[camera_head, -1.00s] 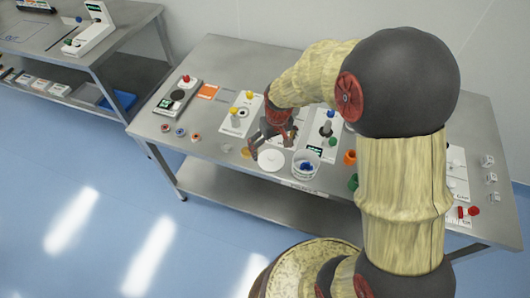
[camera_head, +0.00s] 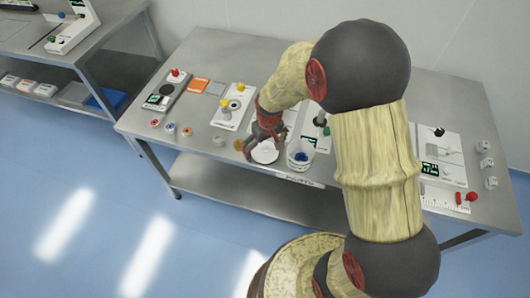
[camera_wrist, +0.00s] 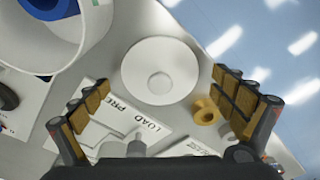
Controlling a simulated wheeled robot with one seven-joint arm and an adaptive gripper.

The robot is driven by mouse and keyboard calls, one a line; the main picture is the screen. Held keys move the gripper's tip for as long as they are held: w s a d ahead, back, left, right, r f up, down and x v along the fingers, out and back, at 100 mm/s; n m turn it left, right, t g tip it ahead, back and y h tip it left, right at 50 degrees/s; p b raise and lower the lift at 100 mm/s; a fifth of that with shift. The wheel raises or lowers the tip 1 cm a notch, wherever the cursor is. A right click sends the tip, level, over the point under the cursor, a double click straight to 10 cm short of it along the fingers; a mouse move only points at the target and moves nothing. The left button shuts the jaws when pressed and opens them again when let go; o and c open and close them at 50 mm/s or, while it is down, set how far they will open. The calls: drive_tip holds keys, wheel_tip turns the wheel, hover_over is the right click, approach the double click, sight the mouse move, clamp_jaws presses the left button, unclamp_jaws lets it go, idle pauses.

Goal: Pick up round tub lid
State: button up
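The round tub lid (camera_wrist: 160,70) is a white disc with a small raised round centre. It lies flat on the steel table near the front edge, and it also shows in the head view (camera_head: 264,153). My gripper (camera_wrist: 155,105) is open, with its two fingers spread wide and nothing between them. In the wrist view the lid appears ahead of the fingers, not touching either. In the head view my gripper (camera_head: 262,140) is just above and behind the lid, partly hiding it.
A white tub (camera_head: 299,155) with blue contents stands right of the lid, close to it; it shows large in the wrist view (camera_wrist: 50,50). A yellow ring (camera_wrist: 205,112) lies near the lid. Devices on white plates (camera_head: 232,108) stand behind. The table's front edge is near.

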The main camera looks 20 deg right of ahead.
drive_tip(key=shift+c, duration=1.1)
drive_tip(key=c, duration=0.7)
drive_tip(key=shift+c, duration=0.5)
drive_tip(key=shift+r, duration=0.15)
